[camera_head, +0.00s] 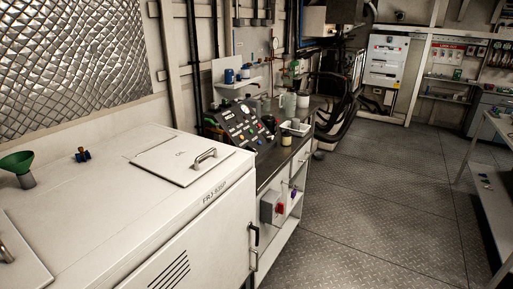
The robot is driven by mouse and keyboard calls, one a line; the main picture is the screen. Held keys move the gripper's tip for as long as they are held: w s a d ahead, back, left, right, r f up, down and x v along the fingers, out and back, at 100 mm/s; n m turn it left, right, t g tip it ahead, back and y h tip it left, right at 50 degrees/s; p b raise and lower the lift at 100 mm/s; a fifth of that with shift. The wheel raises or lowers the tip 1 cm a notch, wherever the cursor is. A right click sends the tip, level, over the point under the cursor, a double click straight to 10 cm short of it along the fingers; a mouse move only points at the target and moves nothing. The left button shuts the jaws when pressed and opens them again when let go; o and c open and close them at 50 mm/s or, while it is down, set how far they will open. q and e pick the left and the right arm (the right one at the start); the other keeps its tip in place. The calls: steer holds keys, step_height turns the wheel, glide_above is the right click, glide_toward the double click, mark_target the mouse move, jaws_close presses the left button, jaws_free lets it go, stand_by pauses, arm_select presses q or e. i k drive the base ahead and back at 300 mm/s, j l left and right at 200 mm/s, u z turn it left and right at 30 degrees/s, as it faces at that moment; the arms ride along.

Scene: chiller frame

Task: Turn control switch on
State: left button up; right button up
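A sloped dark control panel (240,124) with several small knobs, buttons and gauges stands on the dark counter beyond the white cabinet. A grey box with a red rotary switch (279,208) is mounted on the front of the counter unit, below the counter top. The frame does not make clear which of these is the control switch, and its setting is too small to read. Neither of my grippers is in view.
A white chiller cabinet (130,205) with a handled lid fills the near left. A green funnel (17,163) stands on it. Jugs (290,104) and a white tray (296,129) are on the counter. The metal floor (385,190) at right is clear; a table (490,190) stands far right.

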mark_target(248, 147)
steer(key=i+l+u, duration=0.15)
steer(key=l, duration=0.3)
steer(key=i+l+u, duration=0.2)
steer(key=l, duration=0.25)
steer(key=i+l+u, duration=0.15)
steer(key=l, duration=0.3)
steer(key=i+l+u, duration=0.2)
steer(key=l, duration=0.3)
steer(key=i+l+u, duration=0.15)
steer(key=l, duration=0.4)
steer(key=l+u, duration=0.2)
steer(key=l, duration=0.3)
steer(key=i, duration=0.05)
